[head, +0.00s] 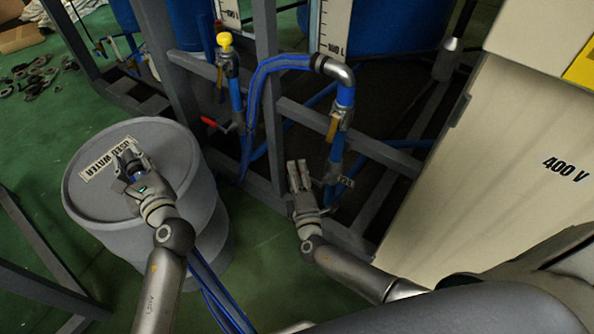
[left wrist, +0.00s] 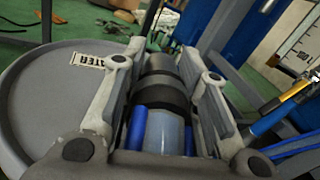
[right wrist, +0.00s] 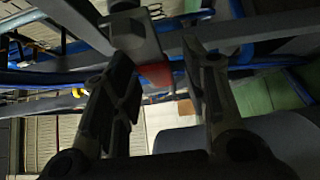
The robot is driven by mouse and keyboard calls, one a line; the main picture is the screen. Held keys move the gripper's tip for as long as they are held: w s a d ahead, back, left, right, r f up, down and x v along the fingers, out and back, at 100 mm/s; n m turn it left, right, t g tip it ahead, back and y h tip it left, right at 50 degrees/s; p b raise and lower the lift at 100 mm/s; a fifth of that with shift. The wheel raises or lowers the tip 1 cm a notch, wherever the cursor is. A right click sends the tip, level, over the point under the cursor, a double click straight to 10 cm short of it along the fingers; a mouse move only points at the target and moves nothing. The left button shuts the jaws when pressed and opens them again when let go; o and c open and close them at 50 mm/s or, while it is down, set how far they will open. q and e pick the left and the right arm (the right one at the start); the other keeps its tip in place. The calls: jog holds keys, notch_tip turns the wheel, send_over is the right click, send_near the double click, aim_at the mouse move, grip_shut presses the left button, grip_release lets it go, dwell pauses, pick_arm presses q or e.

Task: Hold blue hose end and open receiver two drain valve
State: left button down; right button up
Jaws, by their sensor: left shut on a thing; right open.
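My left gripper (head: 124,152) is over the lid of the grey drum. In the left wrist view it is shut on the hose end (left wrist: 160,95), a dark fitting with blue and pale parts. Blue hoses (head: 212,295) run below the left arm beside the drum. My right gripper (head: 297,168) is open and empty, in front of the frame beside the blue pipe. A red part (right wrist: 155,74) shows beyond its fingers in the right wrist view, apparently a valve handle. A red-handled valve (head: 208,122) also shows in the head view. I cannot tell which valve is receiver two's drain.
A grey metal frame (head: 352,143) carries blue pipes and valves, one with a yellow knob (head: 225,40). A pale 400 V cabinet (head: 500,175) stands at right. Green floor is clear between drum and frame.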

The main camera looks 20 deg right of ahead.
jog(key=shift+w+d, duration=0.1)
jog(key=shift+w, duration=0.45)
grip_shut()
